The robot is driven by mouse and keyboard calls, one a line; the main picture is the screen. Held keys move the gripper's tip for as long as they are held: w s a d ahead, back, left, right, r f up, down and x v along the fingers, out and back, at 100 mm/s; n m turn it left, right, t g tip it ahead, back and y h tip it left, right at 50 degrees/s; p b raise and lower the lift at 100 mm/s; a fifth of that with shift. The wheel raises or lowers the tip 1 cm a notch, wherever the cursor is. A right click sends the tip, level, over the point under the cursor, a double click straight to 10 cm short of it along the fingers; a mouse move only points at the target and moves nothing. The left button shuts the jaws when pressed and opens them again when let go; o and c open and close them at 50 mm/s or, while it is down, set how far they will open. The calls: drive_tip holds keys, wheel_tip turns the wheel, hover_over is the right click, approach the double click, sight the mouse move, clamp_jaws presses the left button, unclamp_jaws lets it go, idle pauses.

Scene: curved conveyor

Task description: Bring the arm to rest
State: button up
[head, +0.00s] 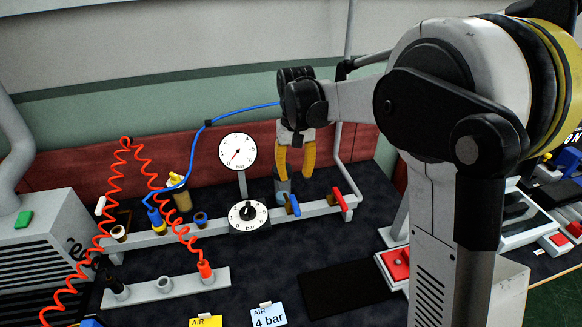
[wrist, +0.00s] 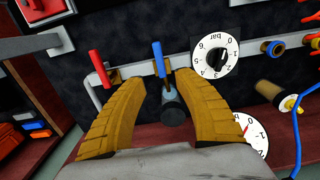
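My gripper (head: 296,160) has two yellow fingers. In the head view it hangs pointing down in front of the red back panel, above the grey pipe rail. In the wrist view the fingers of my gripper (wrist: 165,95) stand apart with nothing held between them. A blue lever (wrist: 158,60) and a dark grey cylinder (wrist: 173,112) show in the gap, beyond the fingers. My arm reaches in from the right side of the head view, bent at the elbow.
The rail (head: 215,224) carries a red lever (head: 340,198), a blue lever (head: 293,205) and a dial knob (head: 248,212). A gauge (head: 237,152) stands above it. A red coiled hose (head: 112,205) hangs left. A red-button box (head: 396,264) is at right. A black mat (head: 342,289) is bare.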

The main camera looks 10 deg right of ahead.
drive_tip(key=s+d+r+t, duration=0.1)
drive_tip(key=s+r+t, duration=0.1)
drive_tip(key=s+r, duration=0.35)
drive_tip(key=s+d+r+t, duration=0.1)
drive_tip(key=s+r+t, duration=0.1)
drive_tip(key=s, duration=0.6)
drive_tip(key=s+f+t, duration=0.2)
drive_tip(key=s+t, duration=0.1)
drive_tip(key=s, duration=0.7)
drive_tip(key=shift+s+d, duration=0.2)
drive_tip(key=shift+s, duration=0.2)
